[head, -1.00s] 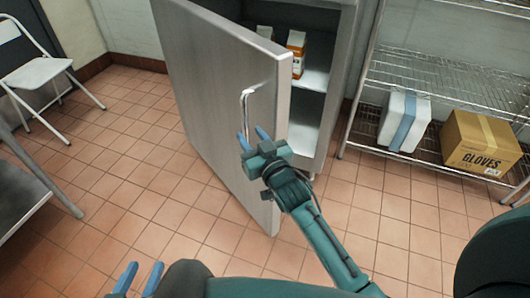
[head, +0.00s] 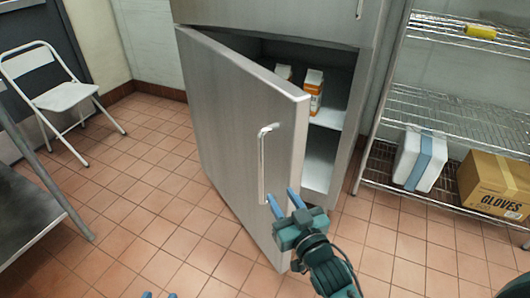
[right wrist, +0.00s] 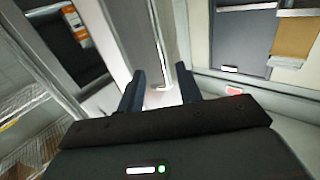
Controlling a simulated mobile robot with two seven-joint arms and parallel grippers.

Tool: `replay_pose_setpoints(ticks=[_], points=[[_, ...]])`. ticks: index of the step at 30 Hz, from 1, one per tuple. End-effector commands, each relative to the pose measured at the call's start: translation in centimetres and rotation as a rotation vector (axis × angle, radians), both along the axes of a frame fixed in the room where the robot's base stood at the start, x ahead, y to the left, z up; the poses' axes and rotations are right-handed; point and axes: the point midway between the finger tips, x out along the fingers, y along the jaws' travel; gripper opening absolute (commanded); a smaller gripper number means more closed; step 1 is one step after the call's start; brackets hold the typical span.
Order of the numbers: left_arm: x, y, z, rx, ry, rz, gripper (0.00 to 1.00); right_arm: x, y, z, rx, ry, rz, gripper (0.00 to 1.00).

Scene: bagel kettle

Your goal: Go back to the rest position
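The fridge door (head: 225,125) stands partly open in the head view, with its vertical bar handle (head: 263,165) facing me. My right gripper (head: 283,200) is just below and right of the handle's lower end, with its two blue fingers apart and nothing held. In the right wrist view, the open fingers (right wrist: 162,92) point toward the handle (right wrist: 158,45), which shows beyond and between them. Whether they touch it is hard to tell. My left gripper (head: 160,295) shows only its two parted fingertips at the bottom edge, with nothing visible between them.
Cartons (head: 313,92) stand inside the open fridge. A wire shelf (head: 440,110) at right carries a white box (head: 410,160) and a gloves box (head: 495,185). A folding chair (head: 65,95) and a metal table (head: 25,215) are at left. The tiled floor between is clear.

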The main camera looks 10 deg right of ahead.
Motion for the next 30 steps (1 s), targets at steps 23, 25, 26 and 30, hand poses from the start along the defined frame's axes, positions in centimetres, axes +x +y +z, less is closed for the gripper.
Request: replay_pose_setpoints(ticks=[23,25,26,30], points=[[-0.1,0.0,0.1,0.001,-0.002,-0.001,0.36,-16.9,-0.9,-2.4,0.035,0.341,0.08,0.35],[0.0,0.0,0.9,0.007,0.006,-0.003,0.36,-17.4,-0.8,-1.4,0.032,0.362,0.087,0.35],[0.0,0.0,1.2,0.011,0.014,-0.003,0.36,-17.3,-0.8,-1.1,0.026,0.368,0.086,0.35],[0.1,0.0,1.8,0.032,0.048,-0.008,0.36,-17.1,-0.7,-0.5,0.006,0.402,0.085,0.35]])
